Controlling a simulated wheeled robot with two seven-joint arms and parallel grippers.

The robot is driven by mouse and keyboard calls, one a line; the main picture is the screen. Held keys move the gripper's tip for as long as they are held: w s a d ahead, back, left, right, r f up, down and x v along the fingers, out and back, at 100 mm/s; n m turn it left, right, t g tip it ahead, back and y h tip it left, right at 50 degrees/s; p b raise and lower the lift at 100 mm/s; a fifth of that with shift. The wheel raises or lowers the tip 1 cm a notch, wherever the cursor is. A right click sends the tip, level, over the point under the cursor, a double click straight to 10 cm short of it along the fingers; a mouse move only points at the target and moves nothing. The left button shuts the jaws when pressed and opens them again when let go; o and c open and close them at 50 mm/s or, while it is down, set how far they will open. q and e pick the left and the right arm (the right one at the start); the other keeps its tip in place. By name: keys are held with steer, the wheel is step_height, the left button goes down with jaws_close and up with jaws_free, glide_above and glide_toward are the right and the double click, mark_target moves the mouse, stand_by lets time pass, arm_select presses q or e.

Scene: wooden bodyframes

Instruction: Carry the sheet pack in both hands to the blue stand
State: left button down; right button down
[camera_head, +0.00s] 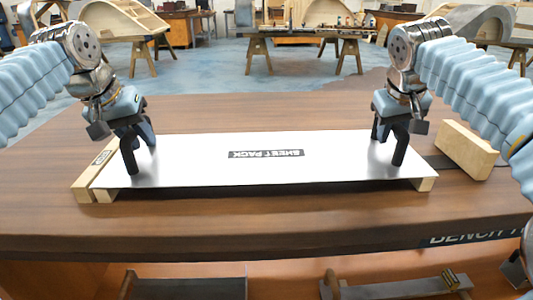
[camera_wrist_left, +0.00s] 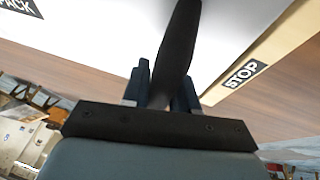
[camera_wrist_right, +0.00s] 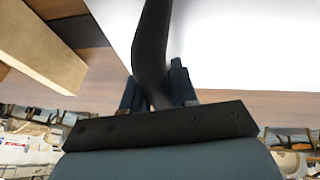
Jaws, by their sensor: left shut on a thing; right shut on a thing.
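The sheet pack (camera_head: 262,172) is a wide, thin, silvery-white sheet with a dark "SHEET PACK" label. It lies flat, apparently on wooden strips on the brown bench. My left gripper (camera_head: 138,150) is shut on it near its left end. My right gripper (camera_head: 390,145) is shut on it near its right end. One dark finger of each lies over the top face; the undersides are hidden. The sheet also shows in the left wrist view (camera_wrist_left: 100,40) and right wrist view (camera_wrist_right: 235,45). I cannot identify a blue stand in these views.
A wooden stop (camera_head: 86,187) marked "STOP" lies along the sheet's left end. A wooden block (camera_head: 467,150) stands on the bench to the right. The bench top (camera_head: 250,215) is bare in front. Trestle tables (camera_head: 300,36) and wooden frames stand across the blue floor behind.

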arm_select(q)
steer(key=shift+r, duration=0.15)
arm_select(e)
steer(key=shift+r, duration=0.15)
stand_by(0.5)
